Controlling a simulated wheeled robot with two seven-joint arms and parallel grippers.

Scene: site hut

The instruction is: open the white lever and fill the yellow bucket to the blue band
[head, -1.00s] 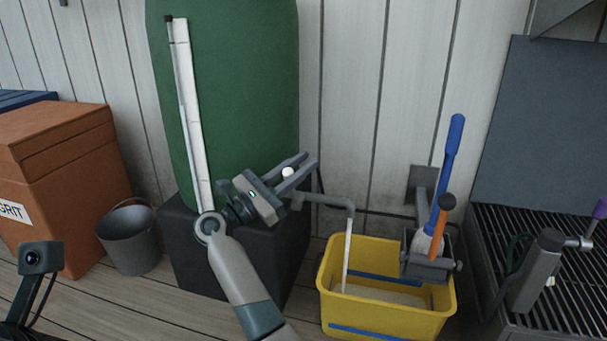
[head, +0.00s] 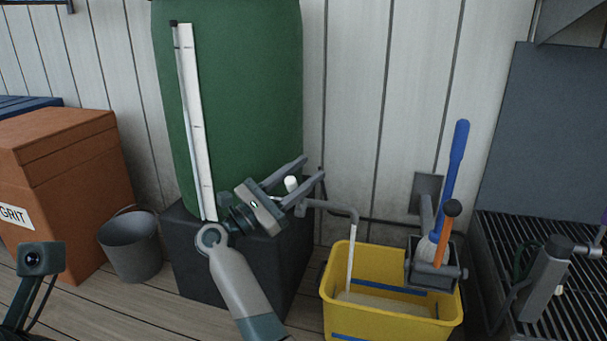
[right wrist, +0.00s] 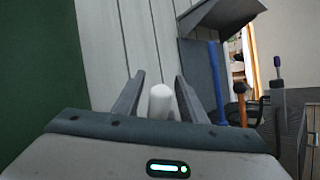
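The yellow bucket (head: 395,322) stands on the floor below a grey spout (head: 335,207). A thin whitish stream runs from the spout into it. The water surface (head: 385,300) lies a little below the blue band (head: 390,284) on the inner back wall. The white lever (head: 291,184) stands upright between the fingers of my right gripper (head: 313,166). In the right wrist view the lever (right wrist: 161,103) has a visible gap to each finger, so the gripper (right wrist: 159,95) is open around it. My left gripper's fingers are out of view.
A green tank (head: 245,90) with a white level strip (head: 195,120) stands on a dark block (head: 200,270). A grey pail (head: 132,245) and an orange grit box (head: 75,170) stand left. A grated bench (head: 575,310) is right.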

